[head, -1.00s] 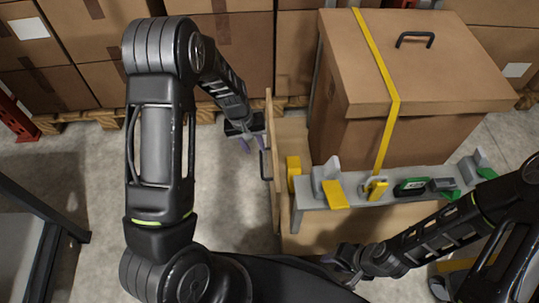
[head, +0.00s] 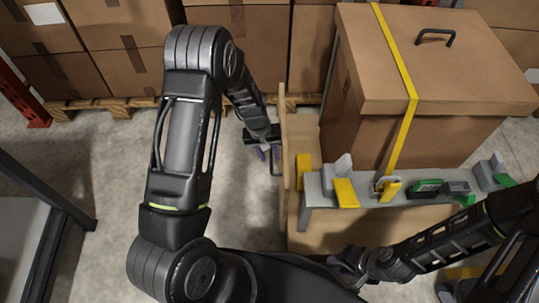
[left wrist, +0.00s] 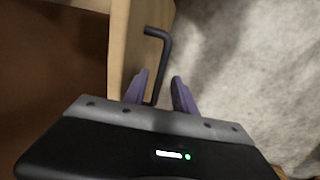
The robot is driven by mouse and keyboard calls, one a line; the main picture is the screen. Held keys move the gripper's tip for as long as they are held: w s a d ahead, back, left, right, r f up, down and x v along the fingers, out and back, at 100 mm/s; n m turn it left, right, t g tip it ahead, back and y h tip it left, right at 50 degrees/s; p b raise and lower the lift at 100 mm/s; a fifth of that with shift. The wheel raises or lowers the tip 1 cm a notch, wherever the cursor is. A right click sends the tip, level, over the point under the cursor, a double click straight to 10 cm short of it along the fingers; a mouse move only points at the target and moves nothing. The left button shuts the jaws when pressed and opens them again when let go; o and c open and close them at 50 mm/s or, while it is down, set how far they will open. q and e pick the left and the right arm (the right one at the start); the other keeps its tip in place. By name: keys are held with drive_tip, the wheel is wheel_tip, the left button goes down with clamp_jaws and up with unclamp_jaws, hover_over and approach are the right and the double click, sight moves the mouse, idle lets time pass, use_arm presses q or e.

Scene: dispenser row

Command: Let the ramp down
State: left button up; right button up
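The ramp (head: 283,190) is an upright wooden panel along the left edge of the platform that bears the large box. Its dark bent handle (head: 276,164) sticks out on the left face and also shows in the left wrist view (left wrist: 158,62). My left gripper (head: 267,152) is beside that face. In the left wrist view its purple fingers (left wrist: 159,88) are apart, with the handle bar between them and a gap on the right side. My right gripper (head: 350,264) is low in front of the platform, away from the ramp; its fingers are too small to read.
A cardboard box (head: 425,75) with a yellow strap (head: 405,125) stands on the platform. A grey rail (head: 410,195) with yellow and green fittings runs along its front. Stacked cartons (head: 120,45) line the back. The floor (head: 100,150) left of the ramp is clear apart from my arm.

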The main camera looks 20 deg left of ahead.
use_arm(q)
clamp_jaws()
idle(0.4)
idle(1.1)
